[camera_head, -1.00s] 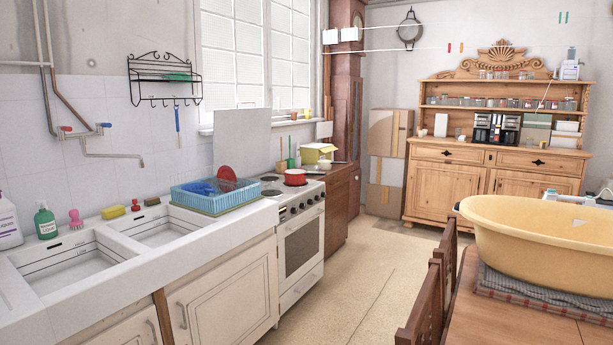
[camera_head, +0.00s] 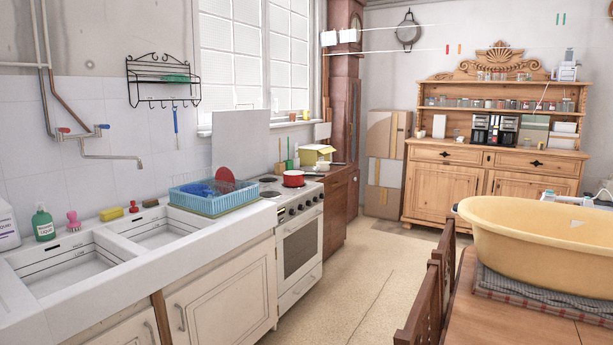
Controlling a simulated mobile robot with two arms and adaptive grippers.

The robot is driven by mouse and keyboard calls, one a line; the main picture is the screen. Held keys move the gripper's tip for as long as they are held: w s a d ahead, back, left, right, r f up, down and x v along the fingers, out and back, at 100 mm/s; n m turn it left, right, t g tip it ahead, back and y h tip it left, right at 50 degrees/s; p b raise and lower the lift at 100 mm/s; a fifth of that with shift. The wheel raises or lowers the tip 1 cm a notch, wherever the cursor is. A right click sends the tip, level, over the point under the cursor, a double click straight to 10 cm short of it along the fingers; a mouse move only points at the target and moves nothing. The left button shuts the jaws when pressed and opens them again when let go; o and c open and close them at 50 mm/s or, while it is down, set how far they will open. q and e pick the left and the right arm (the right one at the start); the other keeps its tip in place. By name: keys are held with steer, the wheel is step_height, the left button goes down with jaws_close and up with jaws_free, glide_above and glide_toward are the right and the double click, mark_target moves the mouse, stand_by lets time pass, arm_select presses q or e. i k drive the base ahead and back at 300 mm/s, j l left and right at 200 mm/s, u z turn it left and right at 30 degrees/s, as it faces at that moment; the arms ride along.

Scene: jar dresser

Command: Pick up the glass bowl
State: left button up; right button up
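I cannot make out a glass bowl for certain in this view. A wooden dresser (camera_head: 443,188) stands against the back wall at the right. Several small glass jars (camera_head: 512,104) line its shelf, too small to tell whether one is a bowl. Neither of my grippers is in view.
A white sink unit (camera_head: 217,236) with a blue dish rack (camera_head: 215,203) and a stove (camera_head: 301,245) with a red pot (camera_head: 293,179) run along the left. A yellow tub (camera_head: 540,240) sits on a wooden table (camera_head: 480,320) at the right. Floor (camera_head: 375,270) between is clear.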

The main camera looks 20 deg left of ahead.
mark_target(310, 172)
steer(key=i+j+u, duration=0.2)
steer(key=i+j, duration=0.15)
steer(key=j, duration=0.2)
steer(key=i+j+u, duration=0.2)
steer(key=i+j, duration=0.25)
steer(key=i+j+z, duration=0.1)
steer(key=i, duration=0.3)
steer(key=i+j+z, duration=0.15)
steer(key=i, duration=0.25)
steer(key=i+j+z, duration=0.1)
steer(key=i+j, duration=0.25)
steer(key=i+l+z, duration=0.15)
steer(key=i+z, duration=0.15)
steer(key=i, duration=0.75)
steer(key=i+j+z, duration=0.1)
steer(key=i+z, duration=0.15)
steer(key=i, duration=2.95)
steer(key=i+u, duration=0.25)
steer(key=i, duration=0.3)
steer(key=i+l+u, duration=0.25)
steer(key=i, duration=0.25)
steer(key=i+l+u, duration=0.1)
steer(key=i+u, duration=0.15)
steer(key=i, duration=0.25)
